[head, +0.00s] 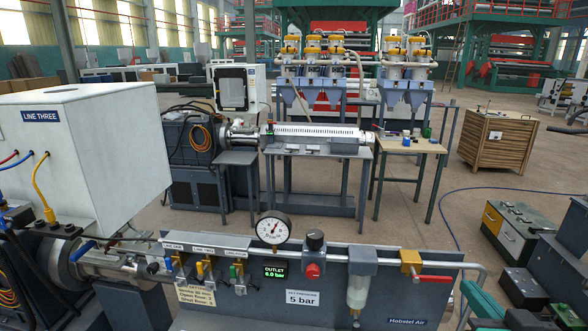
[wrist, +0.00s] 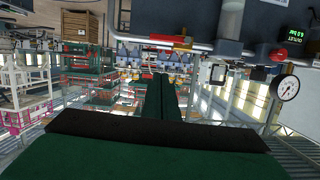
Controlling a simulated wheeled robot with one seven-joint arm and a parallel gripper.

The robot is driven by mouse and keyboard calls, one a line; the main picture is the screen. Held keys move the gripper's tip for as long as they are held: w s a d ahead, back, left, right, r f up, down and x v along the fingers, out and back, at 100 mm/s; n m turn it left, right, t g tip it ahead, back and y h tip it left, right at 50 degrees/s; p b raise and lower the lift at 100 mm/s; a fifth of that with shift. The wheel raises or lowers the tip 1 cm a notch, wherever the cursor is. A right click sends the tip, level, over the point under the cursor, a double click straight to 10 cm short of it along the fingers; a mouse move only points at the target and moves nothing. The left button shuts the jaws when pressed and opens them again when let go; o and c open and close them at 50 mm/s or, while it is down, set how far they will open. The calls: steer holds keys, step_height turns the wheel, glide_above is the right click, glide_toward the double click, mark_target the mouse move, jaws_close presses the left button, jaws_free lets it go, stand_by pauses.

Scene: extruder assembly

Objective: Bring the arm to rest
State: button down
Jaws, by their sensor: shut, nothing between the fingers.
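My gripper (wrist: 160,95) shows in the wrist view as two green fingers pressed together in the middle, with nothing between them. The wrist picture is upside down, and the fingers are in open air, apart from the panel parts. In the head view, green and dark arm parts of mine stand at the lower right, beside the right end of the air panel (head: 445,290). I cannot clearly make out the fingertips there.
The panel carries a pressure gauge (head: 273,228), a lit outlet display (head: 275,271), a red-handled valve (head: 430,278) and several small coloured valves. The gauge also shows in the wrist view (wrist: 287,88). A white LINE THREE cabinet (head: 90,150) stands left. Floor behind the panel is partly clear.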

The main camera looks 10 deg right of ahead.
steer(key=w+a+f+m, duration=0.15)
steer(key=a+f, duration=0.25)
steer(key=f, duration=0.5)
steer(key=w+a+f, duration=0.3)
steer(key=a+f, duration=0.1)
steer(key=f, duration=0.4)
steer(key=s+a+f, duration=0.4)
steer(key=a+f, duration=0.6)
steer(key=f, duration=0.3)
steer(key=s+a+f+n+y, duration=0.1)
steer(key=s+a+f, duration=0.2)
steer(key=s+a, duration=0.25)
steer(key=s+a+f+n, duration=0.1)
steer(key=s+a+f, duration=0.2)
steer(key=s+a, duration=0.25)
steer(key=s+a+r+n+y, duration=0.2)
steer(key=s+a+n+y, duration=0.1)
steer(key=s+a, duration=0.6)
steer(key=s, duration=0.4)
steer(key=shift+a+t, duration=0.2)
steer(key=shift+t, duration=0.2)
steer(key=shift+a, duration=0.1)
